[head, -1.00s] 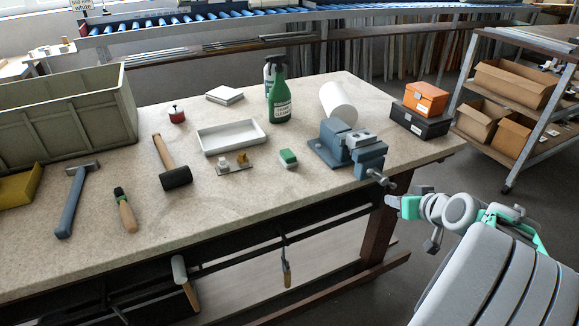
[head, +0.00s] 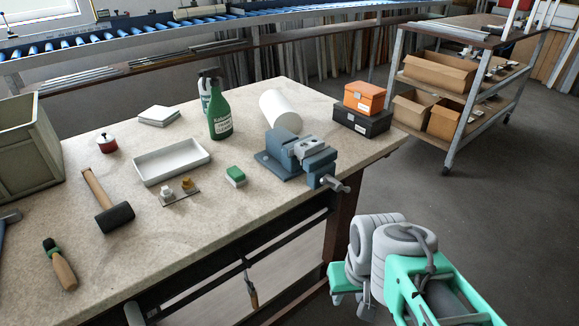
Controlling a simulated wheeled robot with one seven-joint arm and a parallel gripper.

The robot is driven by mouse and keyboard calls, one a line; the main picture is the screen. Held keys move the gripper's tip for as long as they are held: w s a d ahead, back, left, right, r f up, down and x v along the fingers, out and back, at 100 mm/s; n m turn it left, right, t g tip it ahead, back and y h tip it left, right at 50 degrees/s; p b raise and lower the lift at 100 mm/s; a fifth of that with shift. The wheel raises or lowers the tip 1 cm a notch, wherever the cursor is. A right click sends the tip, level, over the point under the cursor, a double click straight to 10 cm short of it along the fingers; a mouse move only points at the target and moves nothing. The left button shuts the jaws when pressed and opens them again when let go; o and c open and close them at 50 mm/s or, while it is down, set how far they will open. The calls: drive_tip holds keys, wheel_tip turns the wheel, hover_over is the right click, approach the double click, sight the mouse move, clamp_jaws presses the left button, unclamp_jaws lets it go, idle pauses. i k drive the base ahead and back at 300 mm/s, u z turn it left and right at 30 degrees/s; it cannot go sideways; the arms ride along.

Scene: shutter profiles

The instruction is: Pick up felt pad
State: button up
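No piece in view is plainly a felt pad. A small block with a green top and white underside (head: 235,176) lies on the workbench (head: 215,225), left of the vise. A flat stack of white squares (head: 158,116) lies farther back, behind the white tray. I cannot tell which of these, if either, is the felt pad. My grey and green arm is folded at the lower right, off the bench's front edge. Its green end part (head: 346,279) is apart from all bench objects. The fingers cannot be made out clearly, and nothing is seen held.
A blue-grey vise (head: 283,160) stands at the bench's right front. Around it are a white tray (head: 172,164), green spray bottle (head: 220,120), white roll (head: 280,112), mallet (head: 108,204) and orange box (head: 365,98). The bench's front middle is clear. A shelf cart (head: 452,95) stands at right.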

sight(235, 176)
drive_tip(key=z, duration=0.45)
drive_tip(key=i, duration=0.5)
drive_tip(key=u, duration=3.05)
drive_tip(key=i, duration=0.5)
drive_tip(key=u, duration=0.05)
